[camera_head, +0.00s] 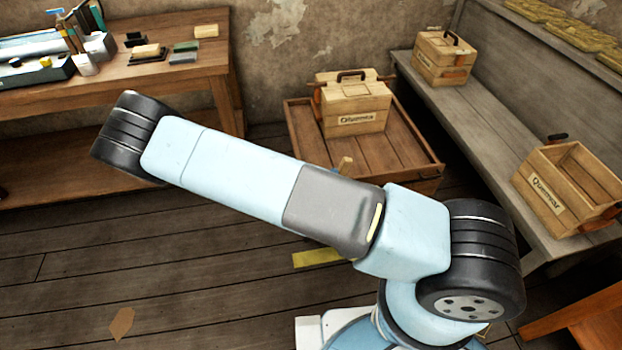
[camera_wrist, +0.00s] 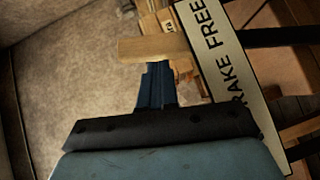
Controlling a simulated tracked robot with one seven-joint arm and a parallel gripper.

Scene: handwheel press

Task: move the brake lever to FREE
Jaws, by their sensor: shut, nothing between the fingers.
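In the wrist view, a white plate (camera_wrist: 232,85) with black letters reading "BRAKE FREE", its start partly cut off, stands tilted just right of my gripper. My gripper (camera_wrist: 157,70) has its dark blue fingers together and empty. A pale wooden bar (camera_wrist: 150,47) crosses the view just beyond the fingertips; it looks like a lever grip, but I cannot tell if it touches them. A dark rod (camera_wrist: 275,37) runs off to the right behind the plate. In the head view my arm spans the middle, and my gripper and the plate cannot be made out.
In the head view, a wooden crate (camera_head: 352,105) sits on a low wooden platform (camera_head: 415,160). Two more crates (camera_head: 442,58) (camera_head: 565,190) stand on the right bench (camera_head: 480,125). A workbench (camera_head: 190,75) with tools is at back left. The plank floor at lower left is mostly clear.

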